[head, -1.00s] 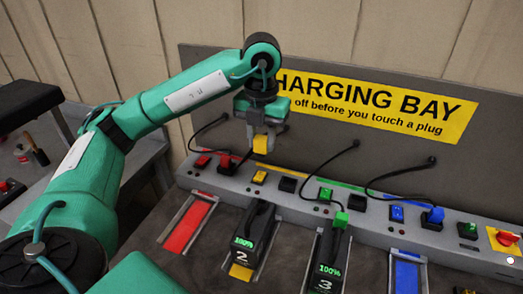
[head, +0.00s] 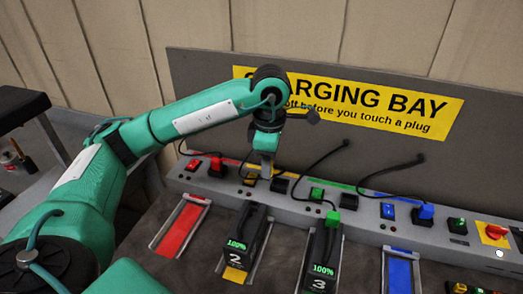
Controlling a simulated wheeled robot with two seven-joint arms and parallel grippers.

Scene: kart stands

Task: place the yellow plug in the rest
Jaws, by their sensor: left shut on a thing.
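My left gripper (head: 266,165) is shut and points down over the grey charging strip, between the yellow switch (head: 249,180) and the black rest (head: 279,185) to its right. The yellow plug is in its grip, but its body is largely hidden behind the fingers in this view. The black rest looks empty. I cannot tell whether the plug touches the strip. My right gripper is not in view.
A red plug (head: 218,166) stands left on the strip. A green plug (head: 332,218) and a blue plug (head: 426,212) stand to the right. Batteries marked 2 (head: 254,232) and 3 (head: 326,248) sit in front. Black cables arch over the strip.

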